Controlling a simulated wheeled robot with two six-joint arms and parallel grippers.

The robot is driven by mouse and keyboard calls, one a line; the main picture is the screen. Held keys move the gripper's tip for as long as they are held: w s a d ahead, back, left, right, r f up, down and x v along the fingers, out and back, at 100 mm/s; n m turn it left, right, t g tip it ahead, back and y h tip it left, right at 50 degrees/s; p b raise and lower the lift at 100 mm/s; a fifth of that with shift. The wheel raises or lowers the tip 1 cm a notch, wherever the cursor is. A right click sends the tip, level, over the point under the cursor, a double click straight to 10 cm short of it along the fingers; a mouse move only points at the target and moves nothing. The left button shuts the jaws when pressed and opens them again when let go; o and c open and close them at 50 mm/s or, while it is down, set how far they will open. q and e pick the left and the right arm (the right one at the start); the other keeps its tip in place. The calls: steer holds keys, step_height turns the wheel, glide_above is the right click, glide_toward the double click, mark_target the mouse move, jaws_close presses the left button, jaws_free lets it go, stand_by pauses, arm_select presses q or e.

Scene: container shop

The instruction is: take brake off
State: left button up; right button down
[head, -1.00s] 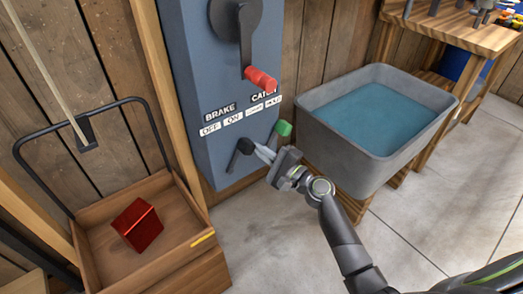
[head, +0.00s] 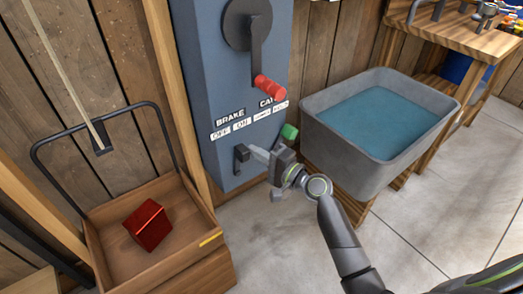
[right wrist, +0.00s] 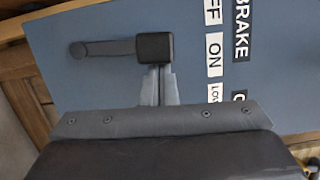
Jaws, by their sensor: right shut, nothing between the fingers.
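The black brake lever (head: 241,154) is low on the blue-grey panel (head: 207,90), below the OFF and ON labels (head: 232,127). In the right wrist view its square black knob (right wrist: 154,46) stands just ahead of my fingertips, with its arm (right wrist: 105,48) running left to a round pivot. My right gripper (head: 256,153) is shut and empty, its fingertips (right wrist: 158,75) at the knob's right side in the head view. They look very close to it or touching; I cannot tell which. My left gripper is not in view.
A green-knobbed catch lever (head: 289,131) is right beside my right gripper. A red-handled crank (head: 269,88) is above. A grey water tub (head: 345,152) stands to the right. A wooden tray (head: 190,255) with a red block (head: 148,225) is at the left.

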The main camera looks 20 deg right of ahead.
mark_target(246, 155)
steer(key=a+n, duration=0.1)
steer(key=a+n+p, duration=0.1)
steer(key=s+a+r+n, duration=0.1)
steer(key=shift+g+p, duration=0.3)
steer(key=shift+s+a+n+h, duration=0.2)
steer(key=shift+a+n+h, duration=0.05)
steer(key=shift+a+n, duration=0.25)
steer(key=shift+s+a+n+h, duration=0.15)
steer(key=shift+a+n+h, duration=0.15)
steer(key=shift+n, duration=0.3)
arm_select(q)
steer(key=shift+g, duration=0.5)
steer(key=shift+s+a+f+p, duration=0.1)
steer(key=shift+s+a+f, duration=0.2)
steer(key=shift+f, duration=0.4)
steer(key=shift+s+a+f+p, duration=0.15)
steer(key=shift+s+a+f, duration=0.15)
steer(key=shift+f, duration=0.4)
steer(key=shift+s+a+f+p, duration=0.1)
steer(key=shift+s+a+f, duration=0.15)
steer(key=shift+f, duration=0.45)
arm_select(e)
steer(key=shift+s+a+f, duration=0.2)
steer(key=shift+s+a, duration=0.05)
steer(key=shift+a, duration=0.4)
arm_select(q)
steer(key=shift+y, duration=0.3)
